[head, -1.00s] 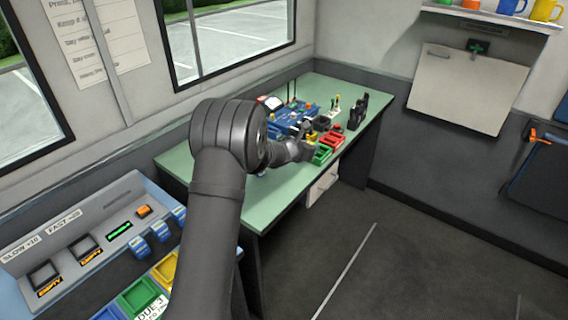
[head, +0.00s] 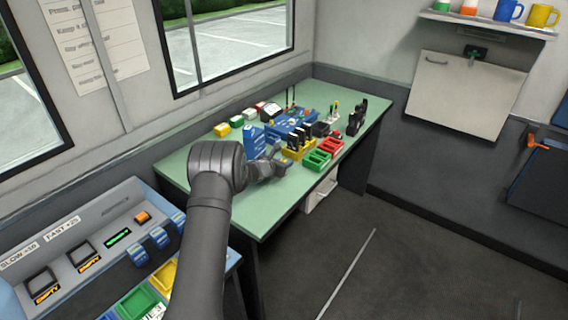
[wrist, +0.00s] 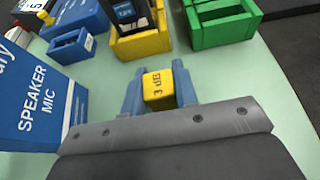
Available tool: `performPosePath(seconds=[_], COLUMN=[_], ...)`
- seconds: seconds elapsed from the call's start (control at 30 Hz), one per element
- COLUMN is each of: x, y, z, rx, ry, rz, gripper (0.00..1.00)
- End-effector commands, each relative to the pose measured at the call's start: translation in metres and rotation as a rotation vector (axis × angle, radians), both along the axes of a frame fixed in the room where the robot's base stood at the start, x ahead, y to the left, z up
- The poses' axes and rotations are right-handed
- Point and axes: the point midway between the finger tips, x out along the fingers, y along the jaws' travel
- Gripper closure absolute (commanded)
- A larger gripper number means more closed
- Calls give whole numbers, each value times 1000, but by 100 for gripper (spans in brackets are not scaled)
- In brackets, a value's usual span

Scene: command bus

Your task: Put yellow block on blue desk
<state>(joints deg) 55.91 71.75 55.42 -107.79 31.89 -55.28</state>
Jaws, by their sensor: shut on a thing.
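A yellow block (wrist: 159,89) marked "3 dB" sits between the two blue fingertips of my gripper (wrist: 160,87) in the wrist view. My gripper is shut on it, over the pale green tabletop. In the head view my gripper (head: 277,164) is above the green table (head: 285,195), in front of the blue speaker-mic box; the held block cannot be made out there. A blue-edged console desk (head: 112,225) stands at the lower left, with dark panels, a lit green display and blue parts along its front.
The blue speaker-mic box (wrist: 35,105) is close on the left. A yellow holder (wrist: 142,42) with dark upright items and a green tray (wrist: 222,22) lie beyond the block. A red tray (head: 330,146) is at the right. The table's front left is clear.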

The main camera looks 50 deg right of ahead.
Motion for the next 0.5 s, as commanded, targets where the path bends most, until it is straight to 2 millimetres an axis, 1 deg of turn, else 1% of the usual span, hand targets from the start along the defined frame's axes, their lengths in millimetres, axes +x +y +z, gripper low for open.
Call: performPosePath(seconds=[0.23, 0.37, 0.4, 0.5], x=[0, 0, 0, 0], y=[0, 0, 0, 0], z=[0, -4, -4, -4], rx=[-2, -1, -1, -2], ry=[0, 0, 0, 0], rz=[0, 0, 0, 0], gripper=[99, 99, 69, 51])
